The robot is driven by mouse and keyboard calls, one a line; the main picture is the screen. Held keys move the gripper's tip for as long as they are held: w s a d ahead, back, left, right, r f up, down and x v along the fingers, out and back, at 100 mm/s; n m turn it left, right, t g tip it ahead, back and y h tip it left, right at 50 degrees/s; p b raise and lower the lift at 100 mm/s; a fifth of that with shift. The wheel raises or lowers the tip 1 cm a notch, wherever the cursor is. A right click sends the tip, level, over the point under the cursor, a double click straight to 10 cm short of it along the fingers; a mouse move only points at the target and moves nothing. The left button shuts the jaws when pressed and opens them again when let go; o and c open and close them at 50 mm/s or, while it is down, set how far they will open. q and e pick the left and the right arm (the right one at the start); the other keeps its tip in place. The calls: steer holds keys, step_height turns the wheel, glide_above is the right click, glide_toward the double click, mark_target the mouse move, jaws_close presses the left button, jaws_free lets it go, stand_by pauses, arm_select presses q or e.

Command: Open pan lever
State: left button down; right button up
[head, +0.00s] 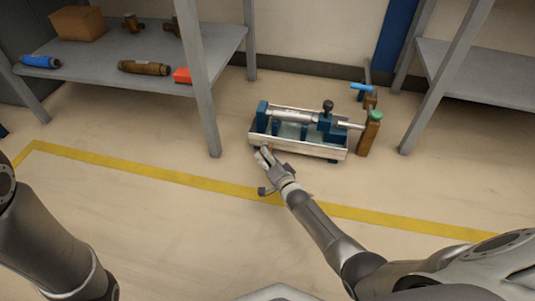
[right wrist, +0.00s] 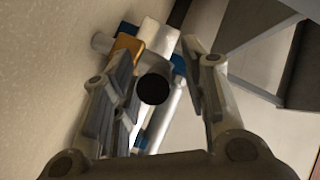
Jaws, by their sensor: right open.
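The meter testbench (head: 300,148) stands on the floor in the middle of the head view, a long silver pan with blue supports and a grey cylinder lying along it. A black ball knob (head: 328,105) stands up on it. My right gripper (head: 262,158) is at the bench's front left edge. In the right wrist view its fingers (right wrist: 160,95) are spread, with a dark round end (right wrist: 153,89) seen between them and brass, white and blue parts behind. I cannot tell whether this end is the pan lever, or whether a finger touches it. My left gripper is out of view.
A grey shelf (head: 95,65) with a box, a blue cylinder and brown parts stands at the left; another shelf (head: 480,75) is at the right. A brown post with a green top (head: 375,118) adjoins the bench. Yellow tape (head: 150,173) crosses the open floor.

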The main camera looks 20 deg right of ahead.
steer(key=r, duration=1)
steer(key=shift+a, duration=0.2)
steer(key=shift+d, duration=0.1)
steer(key=shift+f, duration=0.1)
